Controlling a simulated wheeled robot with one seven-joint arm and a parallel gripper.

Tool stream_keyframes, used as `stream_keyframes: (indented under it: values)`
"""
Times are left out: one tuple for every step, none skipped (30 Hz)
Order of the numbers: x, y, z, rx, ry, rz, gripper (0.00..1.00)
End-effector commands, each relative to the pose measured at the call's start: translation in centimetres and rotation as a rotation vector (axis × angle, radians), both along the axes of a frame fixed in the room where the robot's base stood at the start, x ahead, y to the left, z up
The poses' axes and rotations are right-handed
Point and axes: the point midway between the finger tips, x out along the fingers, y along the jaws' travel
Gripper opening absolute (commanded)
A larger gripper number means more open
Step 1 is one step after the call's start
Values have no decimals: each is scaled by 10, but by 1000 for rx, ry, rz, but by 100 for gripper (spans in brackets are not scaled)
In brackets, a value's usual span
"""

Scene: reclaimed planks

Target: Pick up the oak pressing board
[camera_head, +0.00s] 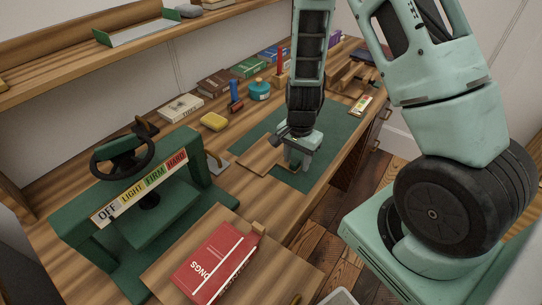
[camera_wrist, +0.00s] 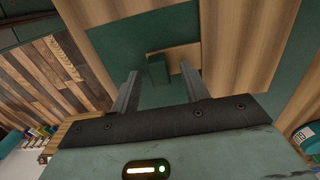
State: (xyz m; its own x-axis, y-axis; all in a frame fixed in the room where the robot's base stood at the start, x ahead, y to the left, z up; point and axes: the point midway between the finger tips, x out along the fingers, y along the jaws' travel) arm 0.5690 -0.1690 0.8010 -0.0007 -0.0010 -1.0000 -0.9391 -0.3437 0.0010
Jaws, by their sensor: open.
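A flat tan wooden board (camera_head: 260,154), which looks like the oak pressing board, lies on the green mat on the bench. My gripper (camera_head: 295,166) points down over the mat, just right of the board. It is open and empty; its two fingers also show in the wrist view (camera_wrist: 158,70). I cannot tell whether the fingers touch anything.
A green press (camera_head: 150,205) with a wheel and a label strip stands at the left. A red book (camera_head: 215,262) lies on a wooden panel (camera_head: 203,217) in front.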

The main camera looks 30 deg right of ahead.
Motion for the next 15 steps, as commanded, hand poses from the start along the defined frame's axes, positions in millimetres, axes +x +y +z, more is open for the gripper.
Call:
stream_keyframes:
  values:
    - [0, 0, 0, 0, 0, 0, 45]
    - [0, 0, 0, 0, 0, 0, 45]
    - [0, 0, 0, 0, -1, 0, 45]
    - [0, 0, 0, 0, -1, 0, 45]
    - [0, 0, 0, 0, 0, 0, 45]
    - [0, 0, 0, 0, 0, 0, 37]
    - [0, 0, 0, 0, 0, 0, 29]
    - [0, 0, 0, 0, 0, 0, 20]
    - [0, 0, 0, 0, 0, 0, 9]
    - [0, 0, 0, 0, 0, 0, 1]
    - [0, 0, 0, 0, 0, 0, 0]
    - [0, 0, 0, 0, 0, 0, 0]
    - [0, 0, 0, 0, 0, 0, 0]
    - [0, 0, 0, 0, 0, 0, 0]
    - [0, 0, 0, 0, 0, 0, 0]
